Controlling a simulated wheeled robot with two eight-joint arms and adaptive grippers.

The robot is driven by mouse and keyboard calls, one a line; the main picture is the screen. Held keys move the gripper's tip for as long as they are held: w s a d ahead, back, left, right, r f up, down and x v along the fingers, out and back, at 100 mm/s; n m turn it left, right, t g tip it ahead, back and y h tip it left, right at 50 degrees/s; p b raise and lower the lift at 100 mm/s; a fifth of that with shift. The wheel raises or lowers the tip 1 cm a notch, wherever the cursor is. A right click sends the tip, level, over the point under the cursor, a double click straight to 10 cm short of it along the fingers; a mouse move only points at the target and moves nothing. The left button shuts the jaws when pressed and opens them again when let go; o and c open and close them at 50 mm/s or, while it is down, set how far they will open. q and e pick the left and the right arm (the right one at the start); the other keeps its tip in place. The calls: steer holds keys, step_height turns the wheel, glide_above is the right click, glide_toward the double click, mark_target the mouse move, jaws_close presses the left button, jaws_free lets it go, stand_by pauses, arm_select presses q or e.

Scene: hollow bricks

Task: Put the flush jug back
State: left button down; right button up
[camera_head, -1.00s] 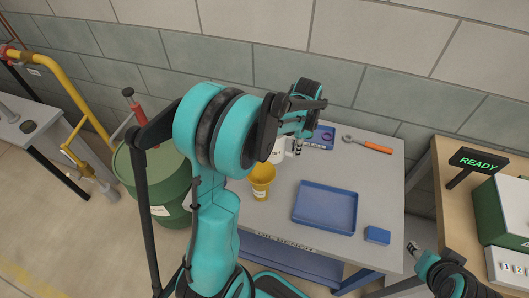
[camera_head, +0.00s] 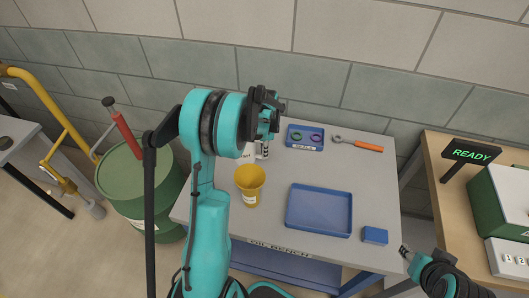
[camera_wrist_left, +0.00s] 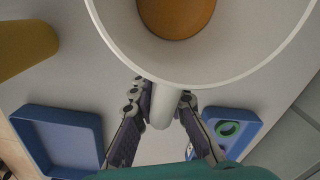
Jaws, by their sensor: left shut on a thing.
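The white flush jug (camera_head: 248,154) is at the back left of the bench, mostly hidden behind my left arm in the head view. In the left wrist view the jug (camera_wrist_left: 110,22) shows from above, its wide rim open and amber-brown inside. My left gripper (camera_head: 263,150) is at its right side. In the left wrist view my left gripper (camera_wrist_left: 162,103) is shut on the jug's white handle (camera_wrist_left: 164,105). I cannot tell whether the jug's base touches the bench. My right gripper (camera_head: 405,251) is off the bench's front right corner; its jaws are too small to judge.
A green drum (camera_head: 130,180) stands left.

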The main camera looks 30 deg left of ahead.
arm_select(q)
steer(key=shift+r, duration=0.1)
steer(key=c, duration=1.5)
jaws_free()
steer(key=shift+c, duration=0.2)
